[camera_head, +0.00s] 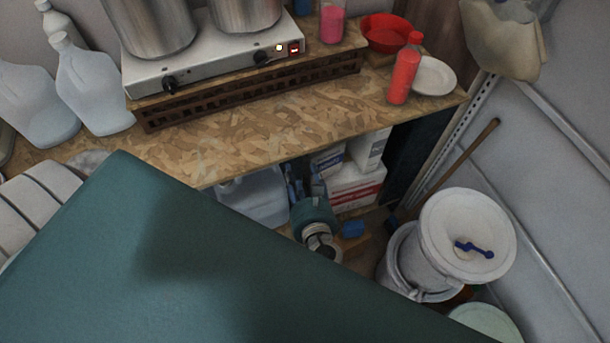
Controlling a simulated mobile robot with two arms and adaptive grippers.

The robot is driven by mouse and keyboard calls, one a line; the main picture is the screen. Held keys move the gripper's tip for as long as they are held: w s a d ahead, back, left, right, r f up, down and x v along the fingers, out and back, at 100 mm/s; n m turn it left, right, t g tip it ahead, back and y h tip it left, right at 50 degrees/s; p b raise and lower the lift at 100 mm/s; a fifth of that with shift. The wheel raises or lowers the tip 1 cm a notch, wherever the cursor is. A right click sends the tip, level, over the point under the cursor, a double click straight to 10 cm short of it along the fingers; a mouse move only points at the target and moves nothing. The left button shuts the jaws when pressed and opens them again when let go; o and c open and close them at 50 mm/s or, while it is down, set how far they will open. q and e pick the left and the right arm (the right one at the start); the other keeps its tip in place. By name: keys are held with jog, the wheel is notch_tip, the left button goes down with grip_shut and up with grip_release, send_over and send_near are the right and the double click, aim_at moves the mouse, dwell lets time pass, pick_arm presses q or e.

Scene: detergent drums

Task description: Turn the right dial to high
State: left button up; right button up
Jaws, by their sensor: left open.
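The hot plate (205,67) is a white two-burner unit on the wooden bench, with a metal pot on each burner. Its right dial (262,57) is a small black knob on the front panel, beside a small light and a red switch (294,48). The left dial (170,84) is a similar black knob. The exact settings are too small to read. My right gripper is out of view.
The bench (240,135) is bare in front of the hot plate's slatted wooden base. White jugs (92,85) stand left; a red bottle (404,70), red bowl (388,30) and white plate (434,76) stand right. A white lidded bucket (465,235) is at lower right.

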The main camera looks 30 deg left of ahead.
pick_arm(q)
jog(key=shift+s+d+f+h, duration=0.15)
jog(key=shift+s+f, duration=0.05)
jog(key=shift+f, duration=0.4)
jog(key=shift+s+d+f+h, duration=0.15)
jog(key=shift+d+f+h, duration=0.05)
jog(key=shift+f, duration=0.45)
jog(key=shift+s+d+f+h, duration=0.15)
jog(key=shift+s+f, duration=0.05)
jog(key=shift+f, duration=0.4)
